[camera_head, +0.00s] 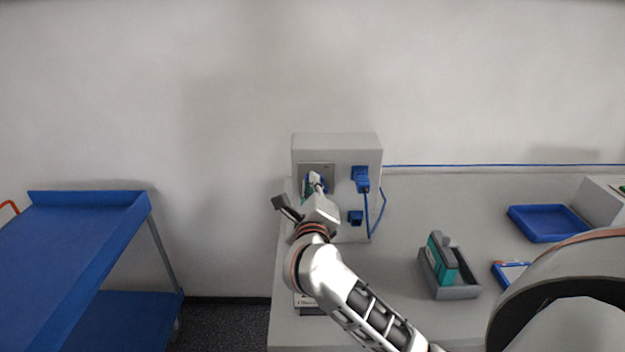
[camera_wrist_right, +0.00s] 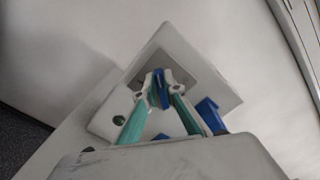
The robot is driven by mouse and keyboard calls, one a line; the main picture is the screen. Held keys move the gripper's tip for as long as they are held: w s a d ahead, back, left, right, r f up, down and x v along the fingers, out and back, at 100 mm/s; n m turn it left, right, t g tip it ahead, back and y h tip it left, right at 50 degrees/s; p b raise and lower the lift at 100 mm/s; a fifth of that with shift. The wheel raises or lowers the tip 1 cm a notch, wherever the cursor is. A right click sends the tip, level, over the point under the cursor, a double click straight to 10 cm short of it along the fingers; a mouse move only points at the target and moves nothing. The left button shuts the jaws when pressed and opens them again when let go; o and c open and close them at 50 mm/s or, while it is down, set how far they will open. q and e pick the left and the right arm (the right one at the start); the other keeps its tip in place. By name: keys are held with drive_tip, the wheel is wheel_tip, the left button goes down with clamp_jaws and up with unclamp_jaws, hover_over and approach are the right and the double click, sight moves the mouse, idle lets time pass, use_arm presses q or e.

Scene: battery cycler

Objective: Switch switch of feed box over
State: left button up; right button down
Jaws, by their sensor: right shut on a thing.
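The feed box (camera_head: 337,143) is a pale grey box against the wall at the table's back left edge. It has a grey plate (camera_head: 328,166) on its left half. My right gripper (camera_head: 313,183) is at this plate and hides most of it in the head view. In the right wrist view the box (camera_wrist_right: 113,98) is tilted, and my right gripper's teal fingers (camera_wrist_right: 160,88) close on a blue switch (camera_wrist_right: 159,92) at the plate. The switch's position is hard to tell. My left gripper is in neither view.
A blue plug (camera_head: 361,179) with a blue cable sits in the box's right side, above a blue socket (camera_head: 355,218). A teal device in a grey holder (camera_head: 456,291) and a blue tray (camera_head: 547,223) stand on the table (camera_head: 400,262). A blue cart (camera_head: 75,232) stands at left.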

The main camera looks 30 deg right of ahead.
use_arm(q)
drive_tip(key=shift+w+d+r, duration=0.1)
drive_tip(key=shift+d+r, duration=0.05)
use_arm(e)
drive_tip(key=shift+w+a+f+n, duration=0.1)
drive_tip(key=shift+f+n, duration=0.1)
drive_tip(key=shift+n, duration=1.05)
drive_tip(key=shift+s+f+n, duration=0.1)
drive_tip(key=shift+f+n, duration=0.05)
drive_tip(key=shift+n, duration=1.05)
drive_tip(key=shift+w+a+f+n, duration=0.1)
drive_tip(key=shift+f+n, duration=0.1)
drive_tip(key=shift+n, duration=1.05)
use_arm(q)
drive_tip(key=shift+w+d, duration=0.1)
use_arm(e)
drive_tip(key=c, duration=2.1)
unclamp_jaws()
drive_tip(key=shift+c, duration=0.2)
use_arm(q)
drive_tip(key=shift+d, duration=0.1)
use_arm(e)
drive_tip(key=v, duration=1.2)
